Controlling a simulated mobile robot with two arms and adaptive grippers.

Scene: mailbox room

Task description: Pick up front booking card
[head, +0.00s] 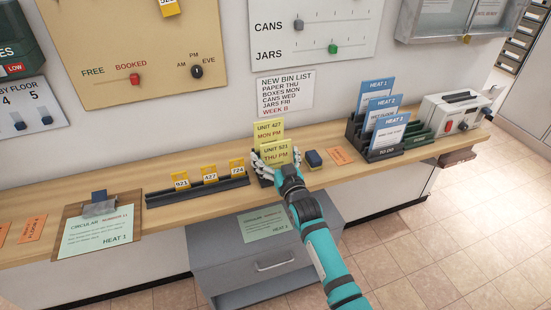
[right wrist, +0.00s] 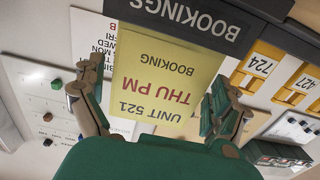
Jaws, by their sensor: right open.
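The front booking card (head: 275,151), yellow and marked UNIT 521 THU PM, stands upright in a dark holder on the wooden counter. In the right wrist view the card (right wrist: 165,80) appears upside down, with the holder (right wrist: 185,22) marked BOOKINGS at its lower edge. A second yellow card (head: 268,131), UNIT 427 MON PM, stands just behind it. My right gripper (head: 277,160) is open, with one finger on each side of the front card. In the right wrist view gaps show between the fingers (right wrist: 148,92) and the card. My left gripper is not in view.
A dark blue block (head: 313,158) and an orange slip (head: 339,156) lie just right of the holder. A black rail (head: 197,191) with several yellow tags is to the left. A rack of blue HEAT cards (head: 378,122) stands further right.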

